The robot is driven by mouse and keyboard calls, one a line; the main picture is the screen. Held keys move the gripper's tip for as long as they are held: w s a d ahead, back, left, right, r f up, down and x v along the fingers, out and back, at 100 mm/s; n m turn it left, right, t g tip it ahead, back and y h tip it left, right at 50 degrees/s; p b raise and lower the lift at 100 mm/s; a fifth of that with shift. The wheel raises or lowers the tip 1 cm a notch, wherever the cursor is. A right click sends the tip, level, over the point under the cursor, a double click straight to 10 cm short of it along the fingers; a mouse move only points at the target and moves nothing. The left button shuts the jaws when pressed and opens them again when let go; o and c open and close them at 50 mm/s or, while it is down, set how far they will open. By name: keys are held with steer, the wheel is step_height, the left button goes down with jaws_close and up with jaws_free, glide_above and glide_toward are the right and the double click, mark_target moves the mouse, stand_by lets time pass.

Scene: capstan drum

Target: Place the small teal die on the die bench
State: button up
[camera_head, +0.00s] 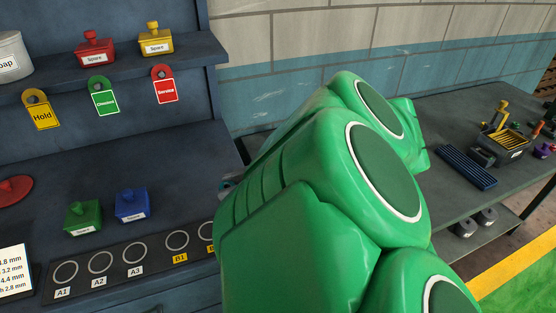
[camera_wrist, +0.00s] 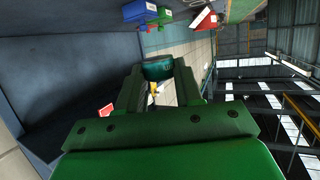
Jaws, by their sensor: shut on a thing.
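The small teal die (camera_wrist: 157,71) is held between the fingers of my gripper (camera_wrist: 159,76) in the wrist view. It is off the bench surface in that view. In the head view my green arm hides most of the gripper; only a small grey-teal bit shows at the arm's left edge, too small to tell. The dark blue bench (camera_head: 155,165) at left, which I take for the die bench, has a dark strip (camera_head: 120,279) of white rings labelled A1, A2, A3 and B1. The visible rings look empty. The strip's right end is hidden behind my arm.
Green (camera_head: 84,217) and blue (camera_head: 132,205) knobbed blocks stand behind the strip. Red (camera_head: 95,49) and yellow (camera_head: 155,41) "Spare" blocks stand on a shelf above hanging tags. A red disc (camera_head: 14,190) lies at left. Another bench (camera_head: 435,120) at right carries tools.

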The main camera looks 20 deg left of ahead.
steer(key=shift+w+d, duration=0.1)
steer(key=w+d+f+m+t, duration=0.3)
steer(key=w+d+t, duration=0.1)
steer(key=w+d, duration=0.7)
steer(key=w+d+f+m+t, duration=0.2)
steer(key=w+d+m+t, duration=0.2)
steer(key=w+d, duration=0.65)
steer(key=w+d+f+m+t+h, duration=0.15)
steer(key=w+d, duration=0.25)
steer(key=d, duration=0.5)
steer(key=w+d+f+m+t+h, duration=0.1)
steer(key=w+d+f+m+t, duration=0.25)
steer(key=d, duration=0.55)
steer(key=w+d+f+m+t+h, duration=0.15)
steer(key=w+d, duration=0.25)
steer(key=d, duration=0.5)
glide_above(446, 191)
steer(key=s, duration=0.1)
steer(key=shift+t+y, duration=0.25)
steer(key=shift+y, duration=0.15)
step_height(446, 191, down, 9)
steer(key=shift+a+r, duration=0.1)
steer(key=shift+a, duration=0.05)
steer(key=shift+w+f, duration=0.45)
steer(key=shift+f, duration=1.75)
